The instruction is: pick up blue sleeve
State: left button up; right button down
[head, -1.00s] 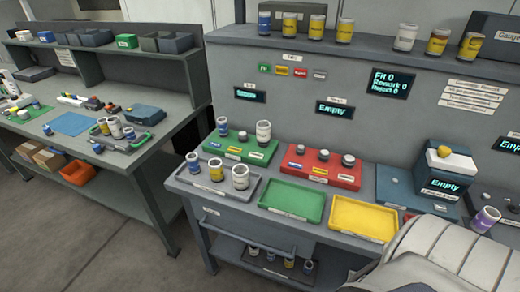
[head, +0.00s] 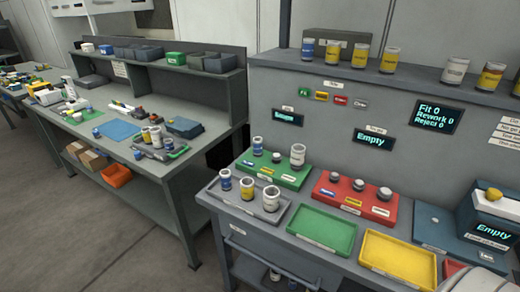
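A blue-and-white sleeve (head: 225,181) stands upright in the grey tray (head: 219,206) at the front left of the near bench. A yellow-banded sleeve (head: 247,189) and a white sleeve (head: 271,199) stand beside it in the same tray. Another blue-banded sleeve (head: 257,146) stands on the green block (head: 290,181) behind the tray. A further blue one (head: 308,49) stands on the upper shelf.
An empty green tray (head: 322,230) and an empty yellow tray (head: 398,260) lie right of the grey tray. A red block (head: 377,208) with small pieces sits behind them. A second bench (head: 200,145) stands to the left, with open floor in front.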

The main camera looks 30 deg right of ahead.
pick_arm(q)
jog(key=shift+c, duration=0.2)
jog(key=c, duration=0.8)
